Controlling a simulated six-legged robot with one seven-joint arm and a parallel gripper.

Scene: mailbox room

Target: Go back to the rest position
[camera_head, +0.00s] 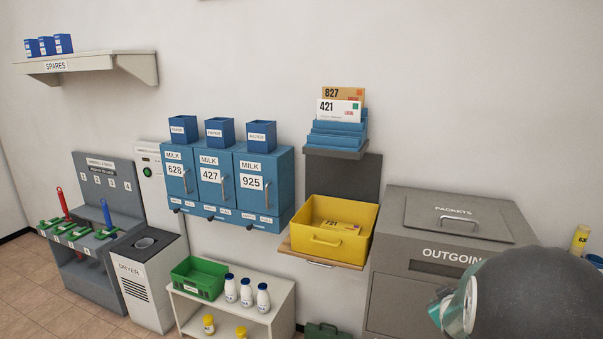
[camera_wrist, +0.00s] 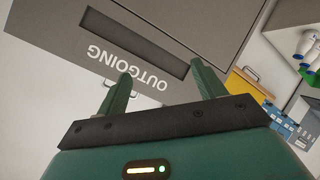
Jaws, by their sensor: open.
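My gripper (camera_wrist: 161,92) is open, with its two green fingers apart and nothing between them in the wrist view. It faces the grey outgoing box (camera_wrist: 85,40), whose dark slot and upside-down OUTGOING label lie just beyond the fingertips. In the head view, a dark rounded part of my arm covers the lower right, in front of the grey outgoing box (camera_head: 395,290). The fingers are not clearly seen there.
A yellow bin (camera_head: 368,232) with an envelope inside sits on a wooden shelf left of the box. Blue milk boxes (camera_head: 265,205) hang on the wall. A white shelf (camera_head: 282,310) holds bottles and a green crate (camera_head: 190,290). Tiled floor (camera_head: 30,275) is clear at lower left.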

